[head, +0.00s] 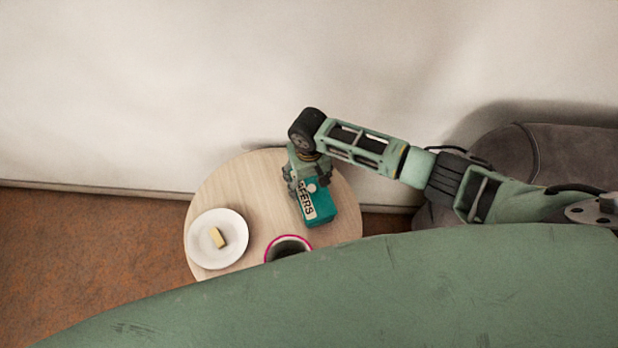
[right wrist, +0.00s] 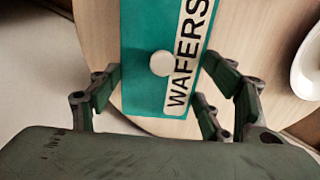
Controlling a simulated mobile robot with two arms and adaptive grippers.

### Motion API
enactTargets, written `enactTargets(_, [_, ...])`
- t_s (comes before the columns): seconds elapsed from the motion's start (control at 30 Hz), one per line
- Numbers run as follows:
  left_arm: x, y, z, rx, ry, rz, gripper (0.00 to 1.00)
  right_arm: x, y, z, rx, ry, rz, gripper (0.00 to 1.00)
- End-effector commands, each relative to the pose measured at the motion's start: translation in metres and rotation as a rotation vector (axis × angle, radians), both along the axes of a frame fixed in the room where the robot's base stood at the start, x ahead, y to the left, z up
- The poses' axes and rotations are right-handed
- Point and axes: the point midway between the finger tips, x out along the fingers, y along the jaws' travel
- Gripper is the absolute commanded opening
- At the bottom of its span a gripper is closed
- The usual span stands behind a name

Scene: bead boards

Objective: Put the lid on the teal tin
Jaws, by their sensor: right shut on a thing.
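The lid (head: 321,194) is teal, with a white WAFERS label and a small pale round knob. It also shows in the right wrist view (right wrist: 148,25), where its flat top faces the camera. My right gripper (head: 303,182) is shut on the lid, its fingers at the two side edges, as the right wrist view (right wrist: 160,100) shows. Teal sides show below the lid's top in the head view. The body of the teal tin is mostly hidden under the lid; I cannot tell whether the two touch. My left gripper is out of view.
The round wooden table (head: 235,180) stands by a pale wall. A white plate (head: 205,253) with a small yellow block (head: 217,238) is at its left, and a pink-rimmed cup (head: 288,245) at the front. A grey padded seat (head: 500,155) is at the right.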

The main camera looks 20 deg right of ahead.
Motion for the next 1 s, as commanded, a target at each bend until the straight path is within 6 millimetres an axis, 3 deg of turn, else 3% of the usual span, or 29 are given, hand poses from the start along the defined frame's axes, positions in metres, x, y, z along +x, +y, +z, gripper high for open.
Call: enactTargets(1.0, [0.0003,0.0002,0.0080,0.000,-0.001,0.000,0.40,0.0009,0.0000,-0.0009,0.002,-0.001,-0.001,0.46])
